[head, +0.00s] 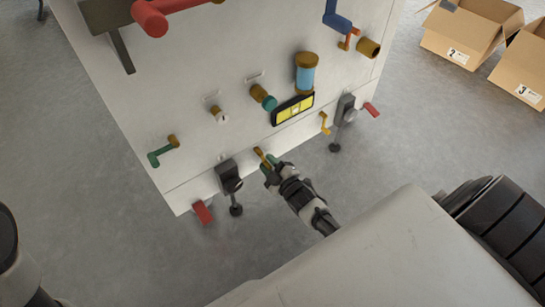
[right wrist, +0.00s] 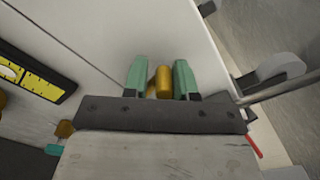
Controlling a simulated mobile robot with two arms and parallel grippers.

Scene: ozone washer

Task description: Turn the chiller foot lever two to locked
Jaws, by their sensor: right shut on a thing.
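My right gripper (head: 270,168) is at the lower front of the white machine, its green fingertips around a small yellow lever (head: 259,154). In the right wrist view the yellow lever (right wrist: 163,82) sits between the two green fingers, and the gripper is shut on it. The fingers hide part of the lever. A similar yellow lever (head: 325,124) is farther right on the same lower panel, apart from the gripper. No label shows which lever is number two. My left gripper is not in view.
A yellow level gauge (head: 293,109) and a green-handled lever (head: 162,153) are above. Cardboard boxes (head: 455,40) stand at the upper right. Floor left of the machine is clear.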

